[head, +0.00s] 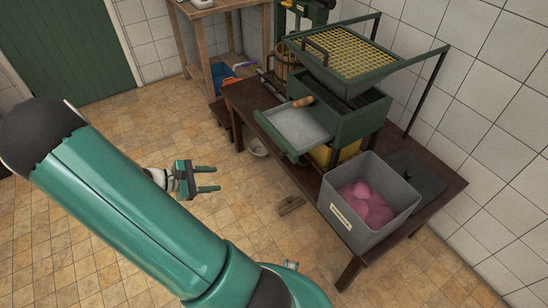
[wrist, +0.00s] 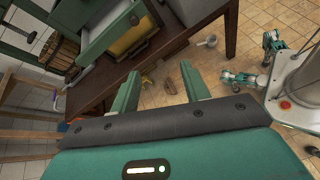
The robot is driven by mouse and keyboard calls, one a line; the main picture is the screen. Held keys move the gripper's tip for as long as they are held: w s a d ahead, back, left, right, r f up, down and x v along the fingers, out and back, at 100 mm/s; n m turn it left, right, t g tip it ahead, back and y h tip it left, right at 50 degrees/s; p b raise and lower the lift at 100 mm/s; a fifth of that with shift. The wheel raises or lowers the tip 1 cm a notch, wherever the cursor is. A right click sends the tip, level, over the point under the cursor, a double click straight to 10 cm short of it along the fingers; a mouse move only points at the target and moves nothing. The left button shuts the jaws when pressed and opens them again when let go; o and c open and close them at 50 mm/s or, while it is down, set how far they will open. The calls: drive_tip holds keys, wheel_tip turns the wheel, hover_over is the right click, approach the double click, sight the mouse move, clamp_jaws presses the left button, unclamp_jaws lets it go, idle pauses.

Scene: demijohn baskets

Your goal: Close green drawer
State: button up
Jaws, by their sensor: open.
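The green drawer (head: 277,135) stands pulled out from the green machine (head: 362,117) on the bench, its grey inside showing. It points left, toward my arm's side. In the wrist view the drawer (wrist: 98,40) shows at the upper left, tilted by the camera angle. My gripper (head: 212,178) is open and empty, left of the drawer and apart from it, with its fingers pointing right.
The machine stands on a dark wooden bench (head: 452,190). A grey crate (head: 378,222) with pink contents stands at the bench's near end. A yellow container (head: 345,153) is below the drawer.

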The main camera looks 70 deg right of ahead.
sight(280, 156)
drive_tip(key=s+d+f+n+h, duration=0.1)
drive_tip(key=s+d+f, duration=0.1)
drive_tip(key=s+d, duration=0.3)
drive_tip(key=s+d+f+n+g+h, duration=0.1)
drive_tip(key=s+d+f+n+h, duration=0.1)
drive_tip(key=s+d, duration=0.3)
drive_tip(key=s+d+f+n+g+h, duration=0.1)
drive_tip(key=s+d+f+n+h, duration=0.1)
drive_tip(key=s+d, duration=0.3)
drive_tip(key=shift+d+f, duration=0.25)
drive_tip(key=shift+d, duration=0.9)
drive_tip(key=shift+d+f, duration=0.2)
drive_tip(key=shift+d, duration=0.9)
drive_tip(key=shift+s+g, duration=0.1)
drive_tip(key=shift+g, duration=0.2)
clamp_jaws()
